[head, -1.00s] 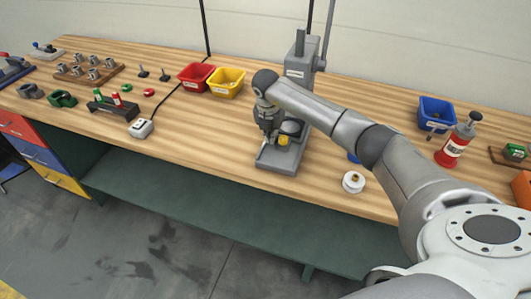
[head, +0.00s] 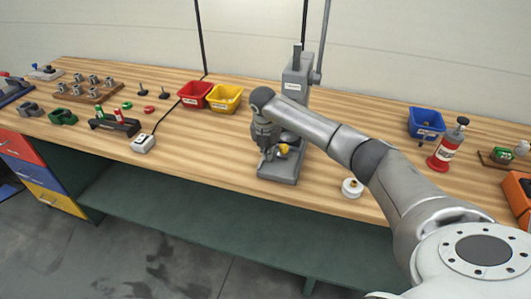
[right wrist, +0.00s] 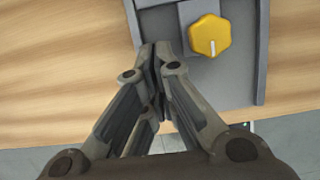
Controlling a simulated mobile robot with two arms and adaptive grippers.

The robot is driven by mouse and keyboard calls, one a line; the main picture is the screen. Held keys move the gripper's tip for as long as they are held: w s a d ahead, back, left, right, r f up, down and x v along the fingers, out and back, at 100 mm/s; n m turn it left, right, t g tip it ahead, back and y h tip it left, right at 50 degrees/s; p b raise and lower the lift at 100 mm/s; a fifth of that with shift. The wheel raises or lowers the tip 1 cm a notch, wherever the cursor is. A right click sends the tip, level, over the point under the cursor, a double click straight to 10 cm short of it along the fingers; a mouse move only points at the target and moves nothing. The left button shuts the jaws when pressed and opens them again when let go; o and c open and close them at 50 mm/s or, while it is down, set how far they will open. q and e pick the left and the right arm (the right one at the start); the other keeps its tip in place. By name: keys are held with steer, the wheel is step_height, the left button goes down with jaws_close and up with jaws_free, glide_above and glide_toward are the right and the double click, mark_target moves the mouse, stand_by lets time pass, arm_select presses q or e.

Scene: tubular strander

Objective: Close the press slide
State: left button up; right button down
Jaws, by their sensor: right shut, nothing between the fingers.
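The grey press (head: 297,76) stands on the wooden bench, its upper part partly behind my right arm. Its flat base (head: 278,178) reaches toward the bench front. A yellow knob (head: 284,149) sits low on the press; it also shows in the right wrist view (right wrist: 209,36). My right gripper (head: 265,152) points down at the left of the knob, over the press base. In the right wrist view its fingertips (right wrist: 158,52) are together and empty, left of and slightly below the knob, with a gap to it. I cannot tell whether they touch the press. My left gripper is out of view.
A white round part (head: 352,188) lies right of the press. A red bin (head: 195,95) and a yellow bin (head: 224,99) stand to its left. A blue bin (head: 425,123) and a red bottle (head: 447,147) are at the right.

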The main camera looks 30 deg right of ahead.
steer(key=shift+s+a+r+b, duration=0.2)
steer(key=shift+a+r, duration=0.1)
steer(key=shift+r, duration=0.3)
steer(key=shift+s+a+r+b, duration=0.15)
steer(key=shift+a+r, duration=0.1)
steer(key=shift+r, duration=0.35)
step_height(320, 180, up, 5)
steer(key=b, duration=0.1)
steer(key=t+h+b, duration=0.1)
steer(key=b, duration=1)
glide_toward(296, 154)
steer(key=s+a+r, duration=0.3)
steer(key=s+a, duration=0.1)
steer(key=x, duration=0.3)
steer(key=p+x, duration=0.1)
steer(key=x, duration=0.4)
steer(key=shift+w+d+f, duration=0.1)
steer(key=shift+w+f, duration=0.2)
steer(key=shift+w, duration=0.1)
steer(key=shift+w+d+f+p, duration=0.25)
steer(key=shift+w+d+p, duration=0.3)
steer(key=shift+w+d, duration=0.45)
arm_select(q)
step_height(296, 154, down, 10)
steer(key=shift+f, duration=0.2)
arm_select(e)
steer(key=shift+w+d, duration=0.4)
steer(key=shift+d, duration=0.2)
